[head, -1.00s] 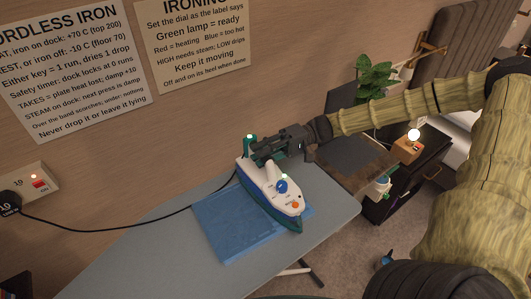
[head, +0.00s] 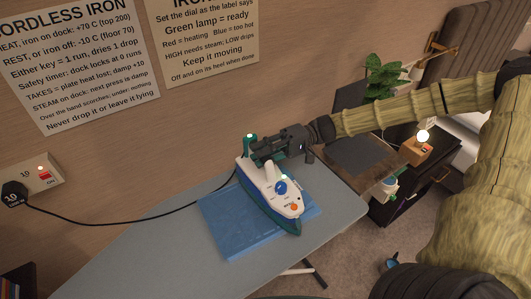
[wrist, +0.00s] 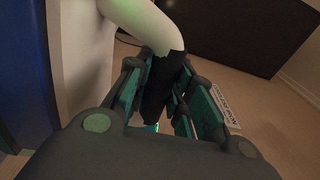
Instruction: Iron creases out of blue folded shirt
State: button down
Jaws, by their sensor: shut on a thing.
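The blue folded shirt (head: 232,236) lies flat on the grey ironing board (head: 115,262). The white, blue and green iron (head: 285,201) is over the shirt's right part, its nose toward the lower right; whether its plate touches the cloth I cannot tell. A green lamp glows on its top. My gripper (head: 262,152) is at the iron's rear end, shut on its handle. In the wrist view my gripper's fingers (wrist: 160,95) close around the dark part of the handle (wrist: 157,88), with the white iron body (wrist: 140,22) beyond.
A black cord (head: 110,222) runs from the wall socket (head: 40,178), whose red switch is lit, toward the iron. Two instruction signs (head: 75,60) hang on the wall. A dark nightstand (head: 405,190) with a small lamp, and a plant (head: 385,75), stand to the right. The board's left part is clear.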

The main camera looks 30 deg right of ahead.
jog(key=shift+a, duration=0.6)
jog(key=shift+a+r, duration=0.1)
jog(key=shift+a+b, duration=0.35)
jog(key=shift+b, duration=0.15)
jog(key=shift+a+b, duration=0.45)
jog(key=shift+a, duration=0.3)
jog(key=shift+a+b, duration=0.3)
jog(key=shift+a, duration=0.1)
jog(key=shift+s+a+f+b, duration=0.1)
jog(key=shift+a+f+b, duration=0.15)
jog(key=shift+a+b, duration=0.35)
jog(key=shift+a+b, duration=0.35)
jog(key=shift+a, duration=0.45)
jog(key=shift+a+r+b, duration=0.1)
jog(key=shift+a+b, duration=0.35)
jog(key=shift+a, duration=0.35)
